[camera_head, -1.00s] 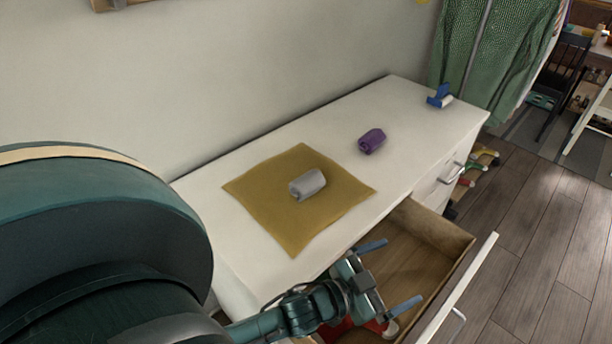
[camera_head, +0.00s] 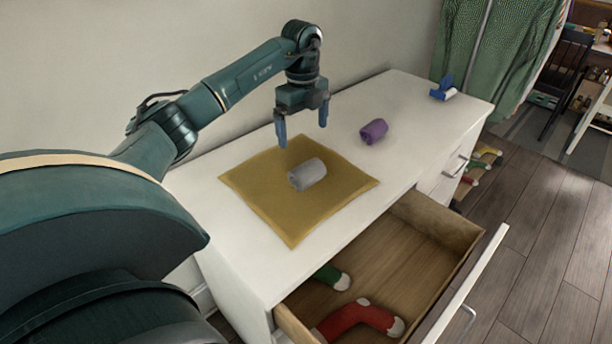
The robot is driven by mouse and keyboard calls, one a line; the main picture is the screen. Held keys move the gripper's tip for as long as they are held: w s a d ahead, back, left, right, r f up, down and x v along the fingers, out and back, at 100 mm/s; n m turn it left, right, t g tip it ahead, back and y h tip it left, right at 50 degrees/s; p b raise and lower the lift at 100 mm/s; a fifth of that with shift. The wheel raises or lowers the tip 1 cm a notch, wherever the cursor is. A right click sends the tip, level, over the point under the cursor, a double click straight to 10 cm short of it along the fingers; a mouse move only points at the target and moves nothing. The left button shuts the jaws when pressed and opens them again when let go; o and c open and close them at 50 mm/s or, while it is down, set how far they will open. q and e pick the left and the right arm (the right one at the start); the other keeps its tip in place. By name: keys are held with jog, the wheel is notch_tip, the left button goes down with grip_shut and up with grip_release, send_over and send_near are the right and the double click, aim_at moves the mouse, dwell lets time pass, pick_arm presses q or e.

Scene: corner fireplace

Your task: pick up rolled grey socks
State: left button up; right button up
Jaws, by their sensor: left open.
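The rolled grey socks (camera_head: 307,174) lie on a mustard-yellow cloth (camera_head: 270,205) on top of the white dresser. My left gripper (camera_head: 302,128) hangs above and behind the socks, fingers pointing down. Its two blue fingers are spread apart with nothing between them. The socks are apart from the fingers and fully visible. My right gripper does not show.
A drawer (camera_head: 400,250) is open in front, holding a red sock (camera_head: 355,315) and a green sock (camera_head: 333,277). The wall is close behind.

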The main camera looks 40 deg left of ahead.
aim_at(305, 163)
pick_arm(q)
notch_tip(305, 163, down, 7)
jog(key=shift+f, duration=0.2)
jog(key=shift+d+f, duration=0.15)
jog(key=shift+f, duration=1.2)
jog(key=shift+d+f, duration=0.1)
jog(key=shift+f, duration=1.2)
jog(key=shift+c, duration=0.3)
jog(key=c, duration=0.9)
